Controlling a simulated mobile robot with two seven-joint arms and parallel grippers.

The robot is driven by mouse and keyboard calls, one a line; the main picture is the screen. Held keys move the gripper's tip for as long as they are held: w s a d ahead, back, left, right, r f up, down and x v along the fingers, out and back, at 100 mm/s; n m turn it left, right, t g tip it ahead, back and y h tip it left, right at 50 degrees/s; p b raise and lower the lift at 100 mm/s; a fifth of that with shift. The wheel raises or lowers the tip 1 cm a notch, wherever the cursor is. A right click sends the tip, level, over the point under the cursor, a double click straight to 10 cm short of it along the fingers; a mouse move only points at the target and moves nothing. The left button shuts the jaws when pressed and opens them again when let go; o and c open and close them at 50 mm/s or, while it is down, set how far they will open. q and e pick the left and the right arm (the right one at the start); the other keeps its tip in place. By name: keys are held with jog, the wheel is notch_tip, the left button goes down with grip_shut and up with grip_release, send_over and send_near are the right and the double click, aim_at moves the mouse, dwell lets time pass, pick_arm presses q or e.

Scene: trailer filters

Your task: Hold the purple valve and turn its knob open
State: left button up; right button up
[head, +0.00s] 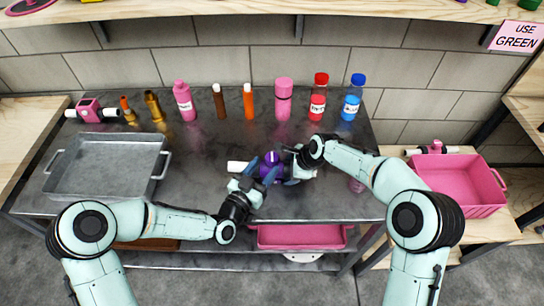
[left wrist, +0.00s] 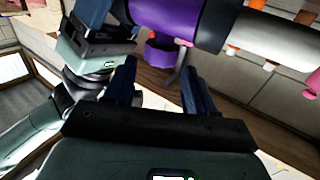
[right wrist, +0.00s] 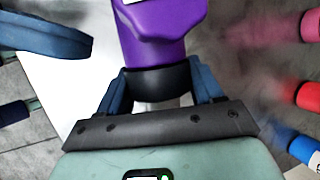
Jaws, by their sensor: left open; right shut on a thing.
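The purple valve (head: 272,160) has white pipe ends and a black collar, and is held above the metal table. My right gripper (head: 299,163) is shut on its right end. In the right wrist view my right fingers (right wrist: 162,92) close around the pipe by the black collar, below the purple body (right wrist: 160,35). My left gripper (head: 262,172) is open in front of the valve. In the left wrist view its blue fingers (left wrist: 160,75) are apart, with a purple knob (left wrist: 165,52) just beyond and between their tips. Contact cannot be told.
A grey tray (head: 105,165) stands at the left of the table. Bottles, brown and orange tubes, brass parts and a pink valve (head: 92,110) line the back. A pink crate (head: 465,190) stands at the right, and a pink bin (head: 300,237) sits below the table.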

aim_at(271, 163)
pick_arm(q)
jog(key=x, duration=0.5)
jog(key=shift+w+d, duration=0.1)
jog(key=shift+w, duration=0.05)
jog(key=c, duration=0.7)
jog(key=shift+d+n+t+y, duration=0.2)
jog(key=shift+n+t+y, duration=0.5)
jog(key=shift+n+y, duration=0.65)
jog(key=shift+a+n+t+y, duration=0.15)
jog(key=shift+n+y, duration=0.35)
jog(key=shift+y, duration=0.55)
jog(key=shift+a+n+t+y, duration=0.1)
jog(key=shift+n+t+y, duration=0.25)
jog(key=shift+y, duration=0.65)
jog(key=o, duration=0.7)
